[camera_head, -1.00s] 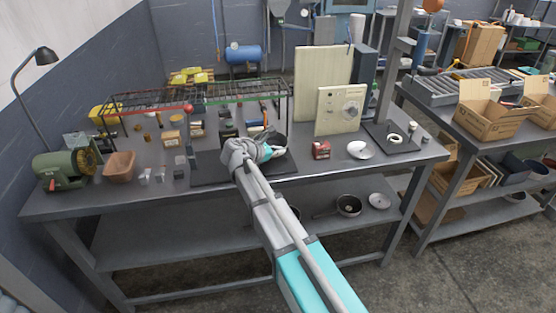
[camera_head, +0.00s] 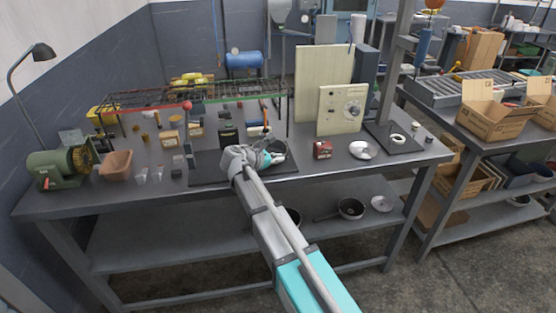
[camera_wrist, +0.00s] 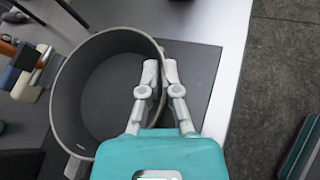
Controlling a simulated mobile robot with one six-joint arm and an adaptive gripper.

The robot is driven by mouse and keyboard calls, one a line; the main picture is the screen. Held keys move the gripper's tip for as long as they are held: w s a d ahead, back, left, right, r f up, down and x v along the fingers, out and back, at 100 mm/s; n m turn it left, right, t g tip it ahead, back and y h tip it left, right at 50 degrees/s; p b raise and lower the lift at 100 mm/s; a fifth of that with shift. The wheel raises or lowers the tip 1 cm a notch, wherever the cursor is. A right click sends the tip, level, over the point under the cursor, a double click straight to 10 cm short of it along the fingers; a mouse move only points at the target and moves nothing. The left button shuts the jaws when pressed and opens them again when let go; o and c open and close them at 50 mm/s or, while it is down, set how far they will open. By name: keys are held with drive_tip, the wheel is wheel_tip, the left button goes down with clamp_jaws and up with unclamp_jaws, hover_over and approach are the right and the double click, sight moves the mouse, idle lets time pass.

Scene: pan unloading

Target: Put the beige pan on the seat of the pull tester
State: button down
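The pan (camera_wrist: 68,110) fills the left of the wrist view, its inside dark grey and its rim and outer wall paler grey-beige. A stub of its handle shows at the lower left. My gripper (camera_wrist: 160,72) straddles the pan's right wall, one finger inside and one outside, closed closely on it. In the head view the pan (camera_head: 278,148) is partly hidden behind my gripper (camera_head: 258,158), over the dark mat. I cannot tell whether it touches the mat. The likely pull tester (camera_head: 385,85) is a tall grey post at the right with a dark base holding a white ring (camera_head: 397,138).
A wire rack (camera_head: 190,97) spans the back. Other pans (camera_head: 350,208) sit on the lower shelf.

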drive_tip(key=c, duration=1.3)
unclamp_jaws()
drive_tip(key=shift+f, duration=0.15)
drive_tip(key=o, duration=0.5)
drive_tip(key=shift+a+r, duration=0.1)
drive_tip(key=shift+r, duration=0.15)
drive_tip(key=p+v, duration=0.4)
drive_tip(key=v, duration=0.6)
drive_tip(key=shift+s+a+r, duration=0.1)
drive_tip(key=shift+s, duration=0.05)
drive_tip(key=shift+p+v, duration=0.3)
drive_tip(key=shift+v, duration=0.45)
